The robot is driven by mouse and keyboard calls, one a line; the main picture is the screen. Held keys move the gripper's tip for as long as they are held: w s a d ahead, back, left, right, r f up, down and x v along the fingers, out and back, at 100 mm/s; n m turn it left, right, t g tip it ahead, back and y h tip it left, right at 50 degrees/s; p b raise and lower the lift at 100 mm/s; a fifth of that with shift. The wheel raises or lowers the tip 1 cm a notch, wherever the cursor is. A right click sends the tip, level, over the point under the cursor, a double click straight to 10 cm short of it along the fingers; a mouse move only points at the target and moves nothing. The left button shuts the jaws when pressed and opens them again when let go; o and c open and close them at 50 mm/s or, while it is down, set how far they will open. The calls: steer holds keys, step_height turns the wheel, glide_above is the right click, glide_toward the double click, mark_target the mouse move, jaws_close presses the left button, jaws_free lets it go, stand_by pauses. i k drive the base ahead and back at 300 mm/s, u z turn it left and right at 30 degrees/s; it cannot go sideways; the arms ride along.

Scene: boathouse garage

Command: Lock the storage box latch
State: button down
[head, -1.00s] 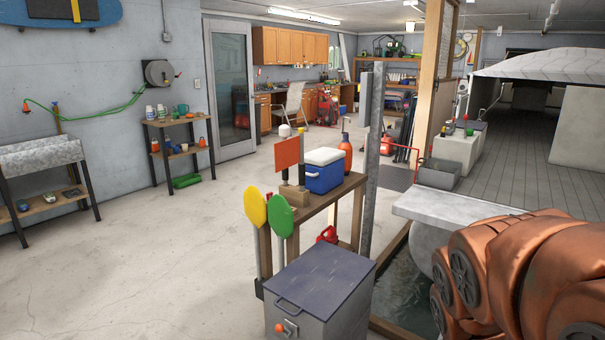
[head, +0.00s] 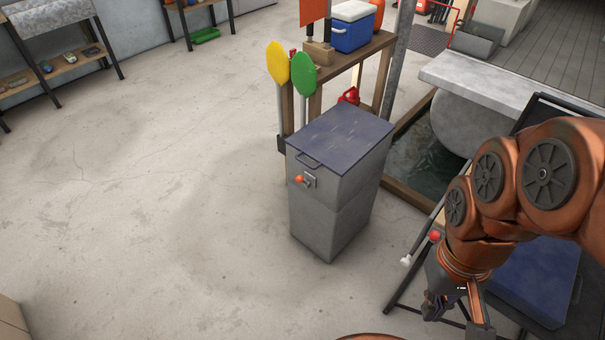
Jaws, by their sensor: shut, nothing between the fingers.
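The grey storage box (head: 335,205) stands upright on the concrete floor near the middle of the head view. Its dark blue-grey lid (head: 340,137) lies shut, with a handle (head: 309,161) at the front edge. The latch (head: 308,180), a small metal plate with an orange-red knob, is on the upper front face. The knob sits toward the left of its plate. My gripper (head: 455,312) hangs at the lower right, shut and empty, well apart from the box and to its right.
A wooden table (head: 345,62) with a blue cooler (head: 353,28) stands behind the box, with yellow (head: 277,62) and green (head: 303,73) paddles beside it. A water opening (head: 415,140) lies right. Floor left is clear.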

mark_target(300, 179)
steer(key=u, duration=0.7)
steer(key=i, duration=0.6)
steer(key=u, duration=1.55)
